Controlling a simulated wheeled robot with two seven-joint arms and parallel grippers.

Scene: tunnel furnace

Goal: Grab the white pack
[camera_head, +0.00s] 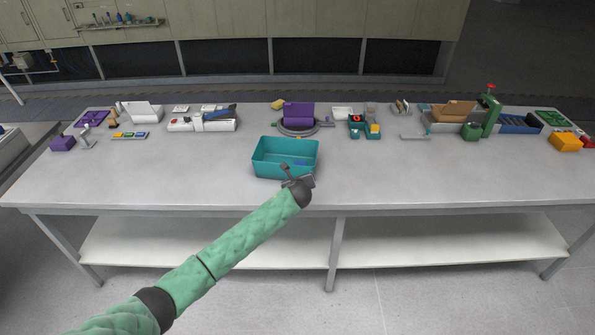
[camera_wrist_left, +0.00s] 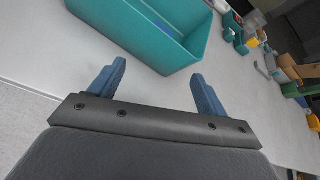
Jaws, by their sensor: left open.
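Several white items stand along the back of the table; I cannot tell which one is the white pack. One is a white box-like item (camera_head: 141,112) at the back left. Another is a small white item (camera_head: 343,112) right of the purple object. My left gripper (camera_head: 297,176) is at the front edge of the teal bin (camera_head: 268,166). In the left wrist view my left gripper (camera_wrist_left: 158,73) has its blue fingers spread wide with nothing between them, and the teal bin (camera_wrist_left: 148,38) lies just beyond. My right gripper is not in view.
The bin holds something blue (camera_head: 300,162). A purple object on a round base (camera_head: 298,116) stands behind it. A white device (camera_head: 200,123) is left of centre, and a green press (camera_head: 491,115) and orange box (camera_head: 565,141) at the right. The table's front strip (camera_head: 440,175) is clear.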

